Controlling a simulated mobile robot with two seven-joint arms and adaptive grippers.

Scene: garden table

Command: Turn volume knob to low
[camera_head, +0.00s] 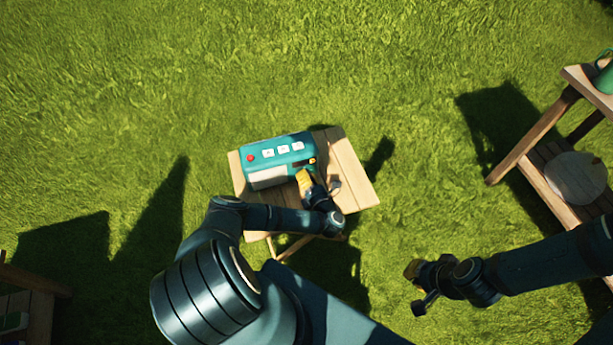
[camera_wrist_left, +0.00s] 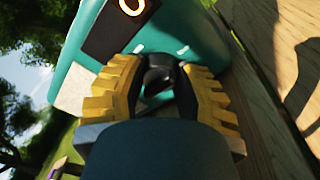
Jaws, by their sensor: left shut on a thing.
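A teal radio (camera_head: 279,152) with a red button and several white buttons on top stands on a small wooden table (camera_head: 352,176). My left gripper (camera_head: 304,178) is at the radio's front right. In the left wrist view its two yellow fingers (camera_wrist_left: 158,84) are closed around a dark volume knob (camera_wrist_left: 158,78) on the teal radio front (camera_wrist_left: 150,45). A dark panel with a glowing orange ring (camera_wrist_left: 130,8) lies above the knob. The knob's pointer and its setting cannot be made out. My right gripper (camera_head: 413,272) hangs over the grass, away from the table; its jaw opening is unclear.
A wooden shelf stand (camera_head: 535,135) with a green can (camera_head: 605,78) on top and a round pale item (camera_head: 577,178) on its lower shelf stands at the right. Another wooden piece (camera_head: 38,285) is at the lower left. Open grass surrounds the table.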

